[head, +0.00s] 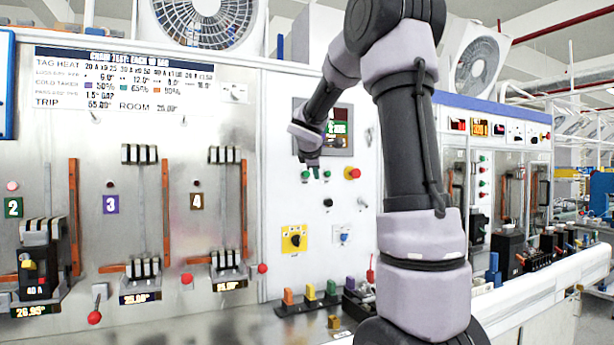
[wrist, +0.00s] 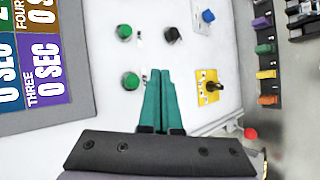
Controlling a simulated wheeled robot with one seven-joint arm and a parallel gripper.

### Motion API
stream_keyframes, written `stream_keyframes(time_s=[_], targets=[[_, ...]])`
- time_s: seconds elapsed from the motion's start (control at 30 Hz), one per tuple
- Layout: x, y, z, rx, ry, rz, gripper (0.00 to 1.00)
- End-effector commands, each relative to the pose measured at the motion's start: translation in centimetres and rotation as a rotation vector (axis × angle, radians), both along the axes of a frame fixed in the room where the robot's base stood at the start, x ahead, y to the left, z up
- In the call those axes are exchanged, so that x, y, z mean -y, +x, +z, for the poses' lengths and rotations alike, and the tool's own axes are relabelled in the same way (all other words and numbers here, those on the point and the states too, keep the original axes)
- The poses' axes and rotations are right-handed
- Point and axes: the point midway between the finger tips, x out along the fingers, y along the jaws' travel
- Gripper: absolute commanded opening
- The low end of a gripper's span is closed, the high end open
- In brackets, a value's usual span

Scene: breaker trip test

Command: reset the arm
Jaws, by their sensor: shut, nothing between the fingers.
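My arm (head: 412,140) rises in front of the test panel and bends left at the top in the head view. My gripper (head: 312,163) hangs at its end, close to the control panel, just below the dark display (head: 340,128). In the wrist view the green fingers of my gripper (wrist: 160,72) are shut together with nothing between them. Their tips lie just right of a green button (wrist: 131,81); I cannot tell if they touch the panel. A second green button (wrist: 124,32) is farther up in that view.
Breaker bays with levers fill the left, including a black breaker (head: 40,262). A yellow-plated rotary switch (head: 294,239) and a blue switch (head: 343,235) sit below. Coloured blocks (head: 310,293) stand on the bench ledge. A red-topped switch (head: 352,173) is right of the gripper.

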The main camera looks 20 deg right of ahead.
Motion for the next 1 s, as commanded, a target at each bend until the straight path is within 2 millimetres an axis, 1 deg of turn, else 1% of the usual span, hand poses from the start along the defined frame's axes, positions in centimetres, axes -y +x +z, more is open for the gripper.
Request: stream_keyframes(time_s=[0.6, 0.7, 0.77, 0.87, 0.9, 0.97, 1.0], targets=[[0.0, 0.1, 0.0, 0.0, 0.0, 0.0, 0.0], [-0.1, -0.5, 0.1, 0.006, 0.02, -0.011, 0.0], [-0.3, -1.6, 0.2, 0.019, 0.068, -0.039, 0.0], [-1.2, -5.3, 0.2, 0.057, 0.227, -0.128, 0.0], [-1.8, -7.4, 0.0, 0.074, 0.317, -0.18, 0.0], [-3.0, -10.9, -0.5, 0.098, 0.469, -0.266, 0.0], [-4.0, -13.4, -0.9, 0.113, 0.574, -0.326, 0.0]])
